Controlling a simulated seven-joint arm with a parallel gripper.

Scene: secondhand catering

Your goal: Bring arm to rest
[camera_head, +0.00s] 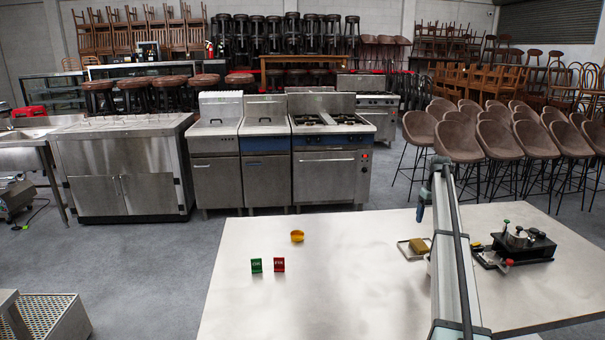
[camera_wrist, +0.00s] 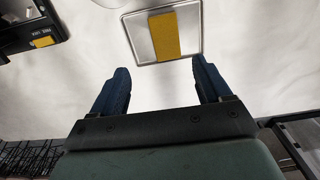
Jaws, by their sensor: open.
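My gripper (camera_wrist: 160,72) shows in the wrist view with its two blue fingers wide apart and nothing between them. Beyond the fingertips lies a shallow metal tray (camera_wrist: 138,46) with a yellow block (camera_wrist: 164,36) on it, apart from the fingers. In the head view my arm reaches forward over the right part of the white table (camera_head: 350,290). A blue finger of my gripper (camera_head: 421,212) shows at the far end of the arm, above the table. The tray (camera_head: 404,251) and yellow block (camera_head: 419,245) lie just left of the arm, partly hidden by it.
A black device (camera_head: 541,249) with metal parts stands on the table right of my arm. The table between is clear. Steel cookers (camera_head: 325,178) and brown stools (camera_head: 458,141) stand behind.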

